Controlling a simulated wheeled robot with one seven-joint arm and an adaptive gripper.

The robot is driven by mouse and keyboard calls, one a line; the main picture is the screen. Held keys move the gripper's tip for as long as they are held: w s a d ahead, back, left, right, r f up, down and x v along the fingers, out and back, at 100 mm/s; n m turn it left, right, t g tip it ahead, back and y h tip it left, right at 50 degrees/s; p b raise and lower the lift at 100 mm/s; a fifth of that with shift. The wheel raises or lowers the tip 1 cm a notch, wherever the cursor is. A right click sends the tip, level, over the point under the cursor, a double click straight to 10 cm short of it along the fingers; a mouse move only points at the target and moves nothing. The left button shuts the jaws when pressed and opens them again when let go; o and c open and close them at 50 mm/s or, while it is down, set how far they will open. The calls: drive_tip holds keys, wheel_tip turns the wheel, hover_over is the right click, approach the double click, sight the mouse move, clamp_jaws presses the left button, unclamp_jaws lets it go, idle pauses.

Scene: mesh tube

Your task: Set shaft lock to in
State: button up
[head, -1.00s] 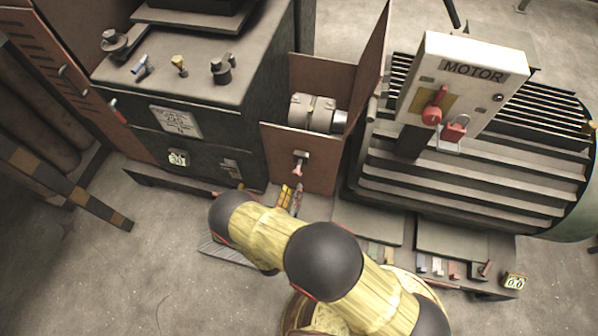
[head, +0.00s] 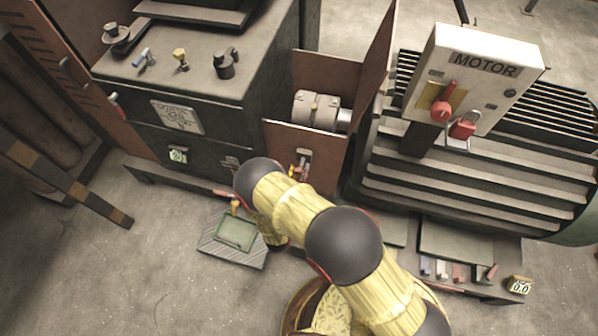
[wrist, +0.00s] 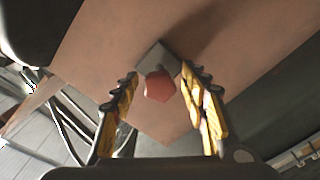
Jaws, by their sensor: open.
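The shaft lock shows in the wrist view as a grey block with a red knob (wrist: 159,87) on the brown guard panel (wrist: 165,118). My gripper (wrist: 160,98) is open, with one yellow-and-black finger on each side of the knob and visible gaps on both sides. I cannot tell how deep the knob sits between the fingers. In the head view my gripper (head: 298,173) is at the front of the brown panel (head: 330,178), under the grey shaft coupling (head: 316,110). There the gripper mostly covers the lock, and only a bit of its grey plate (head: 304,154) shows.
The motor box (head: 472,75) with a red switch and red padlock stands right, above the ribbed motor. A dark cabinet (head: 215,130) with several knobs stands left. A striped floor plate (head: 232,240) lies below it. Open floor lies lower left.

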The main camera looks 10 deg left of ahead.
drive_tip(key=shift+c, duration=0.8)
clamp_jaws()
